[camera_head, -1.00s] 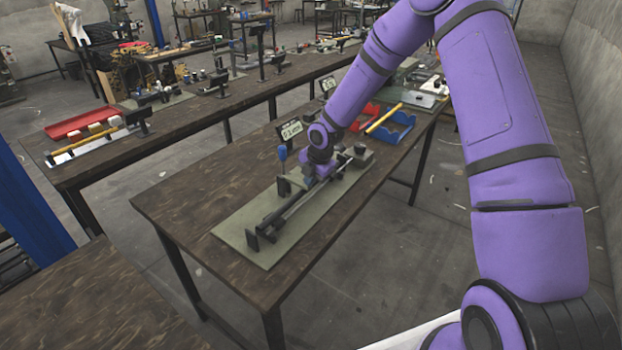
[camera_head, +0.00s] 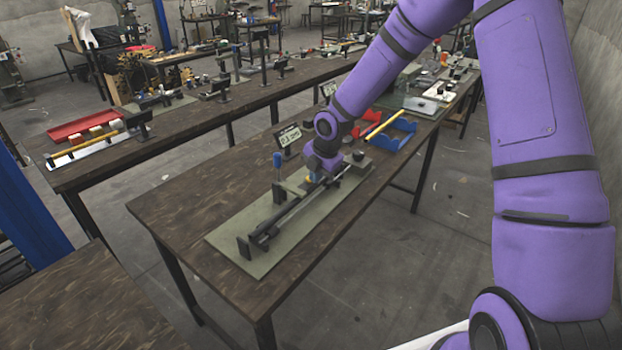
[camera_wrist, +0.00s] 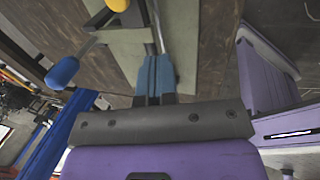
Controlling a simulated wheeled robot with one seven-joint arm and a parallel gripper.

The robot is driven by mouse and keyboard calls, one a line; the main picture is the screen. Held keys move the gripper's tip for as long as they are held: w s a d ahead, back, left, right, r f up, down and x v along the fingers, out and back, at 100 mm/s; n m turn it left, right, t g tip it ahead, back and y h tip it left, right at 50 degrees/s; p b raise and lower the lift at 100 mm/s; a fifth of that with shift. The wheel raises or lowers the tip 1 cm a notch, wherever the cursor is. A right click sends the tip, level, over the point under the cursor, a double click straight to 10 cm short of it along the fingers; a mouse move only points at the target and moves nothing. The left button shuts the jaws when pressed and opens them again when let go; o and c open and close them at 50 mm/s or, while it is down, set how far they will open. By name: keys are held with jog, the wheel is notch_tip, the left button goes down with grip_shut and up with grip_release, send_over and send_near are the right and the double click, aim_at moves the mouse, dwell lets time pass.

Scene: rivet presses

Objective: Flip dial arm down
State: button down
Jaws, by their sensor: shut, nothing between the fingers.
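The press fixture stands on a green baseplate (camera_head: 222,238) on the near bench, with a long black rail (camera_head: 290,208) along it. A post with a blue knob (camera_head: 277,160) stands upright beside the rail; the blue knob also shows in the wrist view (camera_wrist: 62,72), at the left. A small yellow knob (camera_head: 309,178) sits beside my gripper and shows at the top of the wrist view (camera_wrist: 118,5). I cannot tell which part is the dial arm. My gripper (camera_head: 322,180) is low over the rail's far half. Its blue fingers (camera_wrist: 155,75) are together and empty.
A small display (camera_head: 289,136) stands behind the fixture. Blue and red trays (camera_head: 392,137) with a yellow rod lie to the right on the same bench. Another bench on the left holds a red tray (camera_head: 85,127). The near left of the fixture's bench is bare.

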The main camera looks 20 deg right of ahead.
jog(key=shift+s+d+r, duration=0.5)
jog(key=shift+s, duration=0.2)
jog(key=shift+s+d+r, duration=0.45)
jog(key=shift+s, duration=0.2)
jog(key=shift+s+d+r, duration=0.5)
jog(key=shift+s, duration=0.2)
jog(key=shift+r, duration=0.1)
